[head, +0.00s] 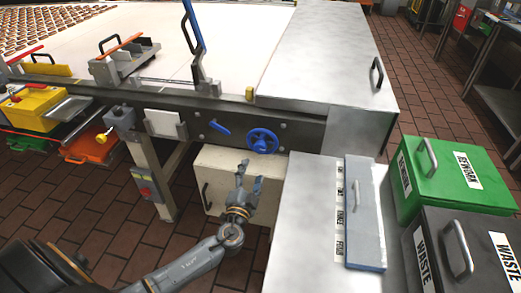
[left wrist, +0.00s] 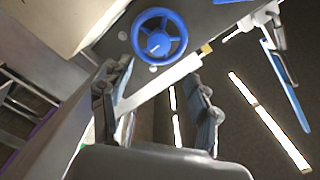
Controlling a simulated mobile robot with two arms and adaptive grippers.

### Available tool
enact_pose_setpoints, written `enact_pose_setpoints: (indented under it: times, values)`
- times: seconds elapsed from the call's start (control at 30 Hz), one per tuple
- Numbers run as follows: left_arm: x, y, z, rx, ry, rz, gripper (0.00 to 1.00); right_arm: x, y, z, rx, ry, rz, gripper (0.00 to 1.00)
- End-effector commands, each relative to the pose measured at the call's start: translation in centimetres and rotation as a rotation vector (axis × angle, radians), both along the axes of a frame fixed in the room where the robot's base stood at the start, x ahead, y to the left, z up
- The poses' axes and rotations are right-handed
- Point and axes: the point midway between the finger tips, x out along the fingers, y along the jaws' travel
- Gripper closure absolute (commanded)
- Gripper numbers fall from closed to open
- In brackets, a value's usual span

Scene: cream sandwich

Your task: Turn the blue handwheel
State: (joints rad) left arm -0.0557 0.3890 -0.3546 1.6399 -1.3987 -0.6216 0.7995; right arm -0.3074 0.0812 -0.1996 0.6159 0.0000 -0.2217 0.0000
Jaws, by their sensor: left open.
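The blue handwheel (head: 263,141) is mounted on the dark front rail of the conveyor table in the head view. It has a round rim with spokes and a hub. It also shows near the top of the left wrist view (left wrist: 159,35). My left gripper (head: 249,172) is open, below and slightly left of the handwheel, with its fingers pointing up towards it. In the left wrist view its two fingers (left wrist: 160,85) are spread, with nothing between them, and the wheel lies beyond the tips. My right gripper is not in view.
A blue lever (head: 220,128) sits left of the wheel on the rail. A cream box (head: 225,165) with a handle is under the rail. A metal counter (head: 305,215) stands close on the right, beside green (head: 455,172) and dark (head: 465,240) bins.

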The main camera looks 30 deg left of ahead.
Motion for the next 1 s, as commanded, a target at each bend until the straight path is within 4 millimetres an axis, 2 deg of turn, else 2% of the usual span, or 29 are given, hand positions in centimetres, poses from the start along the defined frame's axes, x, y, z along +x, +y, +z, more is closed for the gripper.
enact_pose_setpoints:
  times: [0.03, 0.2, 0.43, 0.6, 0.9, 0.93, 1.0]
  values:
    - [1.3, 0.3, 0.3, 0.002, -0.002, 0.000, 0.39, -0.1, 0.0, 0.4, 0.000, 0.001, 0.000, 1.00]
    - [4.9, 1.3, 0.3, 0.002, 0.000, 0.001, 0.39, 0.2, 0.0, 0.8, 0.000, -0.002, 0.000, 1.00]
    - [8.4, 2.1, 0.0, 0.002, 0.001, -0.001, 0.39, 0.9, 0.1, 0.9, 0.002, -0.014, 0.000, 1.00]
    - [9.6, 2.5, 0.0, 0.000, 0.002, 0.000, 0.39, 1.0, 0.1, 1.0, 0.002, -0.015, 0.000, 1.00]
    - [9.8, 2.5, -0.1, 0.000, 0.002, 0.000, 0.39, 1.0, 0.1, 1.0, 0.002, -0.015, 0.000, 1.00]
    - [9.8, 2.5, -0.1, 0.000, 0.002, 0.000, 0.41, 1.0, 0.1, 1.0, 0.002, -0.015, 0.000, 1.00]
    - [9.8, 2.5, -0.1, 0.000, 0.002, 0.000, 0.55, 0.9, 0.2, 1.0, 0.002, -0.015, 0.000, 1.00]
